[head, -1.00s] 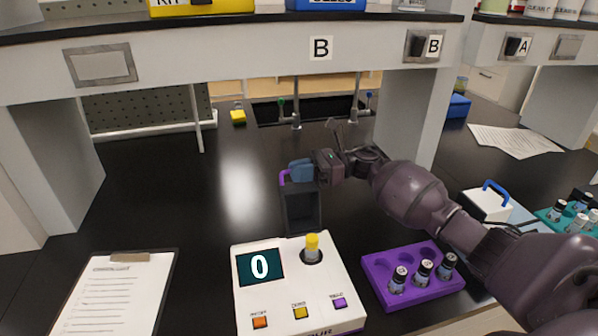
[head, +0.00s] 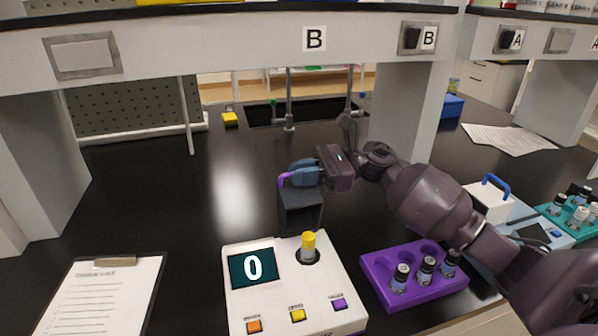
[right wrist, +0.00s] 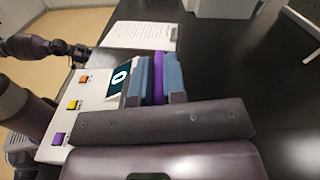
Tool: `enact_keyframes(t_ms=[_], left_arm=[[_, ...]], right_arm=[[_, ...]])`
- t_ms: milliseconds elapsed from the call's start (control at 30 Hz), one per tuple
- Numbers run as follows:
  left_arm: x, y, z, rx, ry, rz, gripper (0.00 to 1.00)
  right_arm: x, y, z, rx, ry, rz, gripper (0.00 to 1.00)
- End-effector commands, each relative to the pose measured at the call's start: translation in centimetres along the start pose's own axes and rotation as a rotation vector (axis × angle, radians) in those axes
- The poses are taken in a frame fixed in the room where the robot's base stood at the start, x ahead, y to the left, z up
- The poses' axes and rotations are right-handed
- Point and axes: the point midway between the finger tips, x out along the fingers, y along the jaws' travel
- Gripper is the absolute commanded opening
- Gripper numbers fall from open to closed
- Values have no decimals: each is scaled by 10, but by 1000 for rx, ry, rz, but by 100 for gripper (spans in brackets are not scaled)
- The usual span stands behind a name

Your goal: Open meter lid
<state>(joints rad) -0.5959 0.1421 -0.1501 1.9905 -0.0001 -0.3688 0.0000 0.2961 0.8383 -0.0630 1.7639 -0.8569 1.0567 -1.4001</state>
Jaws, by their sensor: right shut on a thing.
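The white meter (head: 292,298) stands at the front middle, its screen (head: 253,267) reading 0. A vial with a yellow cap (head: 308,242) stands in its round well. The dark, box-like meter lid (head: 300,212) is raised at the back of the meter, clear of the vial. My right gripper (head: 294,178) is shut on the lid's purple handle (head: 284,180). In the right wrist view the purple handle (right wrist: 158,80) lies between the blue finger pads, with the meter (right wrist: 85,105) beyond. The lid's hinge cannot be made out.
A purple rack (head: 415,280) with several vials stands right of the meter, below my right arm. A clipboard (head: 105,295) lies at the left. A white device with a blue handle (head: 487,203) stands at the right. The black bench behind is largely clear.

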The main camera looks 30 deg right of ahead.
Motion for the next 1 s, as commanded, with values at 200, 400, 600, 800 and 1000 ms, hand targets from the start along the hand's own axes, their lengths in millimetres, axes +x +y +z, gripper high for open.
enact_keyframes(t_ms=[200,400,600,800,1000], left_arm=[[0,0,0,0,1,0,43],[-1,0,2,0,-3,-1,43],[-3,0,5,-1,-10,-2,43],[-3,0,6,-1,-11,-2,43],[-2,0,7,-1,-12,-1,43]], right_arm=[[0,2,-1,8,-2,0,0],[0,2,-2,10,-2,1,0],[0,2,-1,8,-1,1,36],[0,2,-1,6,-1,1,36],[-10,2,-2,8,1,-1,36]])
